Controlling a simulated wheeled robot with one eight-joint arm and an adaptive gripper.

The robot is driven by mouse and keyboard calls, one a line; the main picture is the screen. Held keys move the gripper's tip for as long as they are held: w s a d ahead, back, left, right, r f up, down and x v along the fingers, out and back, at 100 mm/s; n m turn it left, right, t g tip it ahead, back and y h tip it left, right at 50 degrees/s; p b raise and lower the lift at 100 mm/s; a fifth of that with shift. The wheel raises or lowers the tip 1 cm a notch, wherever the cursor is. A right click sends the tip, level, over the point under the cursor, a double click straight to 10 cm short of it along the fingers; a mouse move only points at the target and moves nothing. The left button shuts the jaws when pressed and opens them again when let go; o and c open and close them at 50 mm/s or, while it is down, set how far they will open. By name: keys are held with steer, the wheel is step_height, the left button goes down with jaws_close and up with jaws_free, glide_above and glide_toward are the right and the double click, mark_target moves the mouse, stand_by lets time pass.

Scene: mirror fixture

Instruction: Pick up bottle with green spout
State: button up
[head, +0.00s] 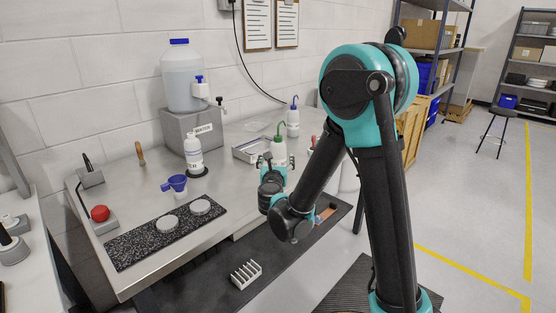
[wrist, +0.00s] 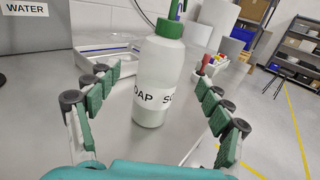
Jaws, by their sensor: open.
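The bottle with the green spout (head: 279,153) stands upright on the steel bench near its right end. In the wrist view the white bottle (wrist: 158,85) has a green cap and a label that reads as soap. My gripper (wrist: 162,88) is open, with one finger on each side of the bottle and clear space between. The fingers do not visibly touch it. In the head view my gripper (head: 268,163) is in front of the bottle and hides its lower part.
A bottle with a blue spout (head: 293,118) stands behind. A shallow metal tray (head: 245,152) is to the left. A white bottle (head: 193,153), a blue funnel (head: 177,183), and a grey WATER block (head: 178,133) under a large jug (head: 183,82) stand further left.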

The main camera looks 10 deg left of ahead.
steer(key=w, duration=1)
steer(key=shift+w+a+f, duration=0.1)
steer(key=shift+w, duration=0.25)
steer(key=shift+c, duration=0.5)
steer(key=c, duration=0.8)
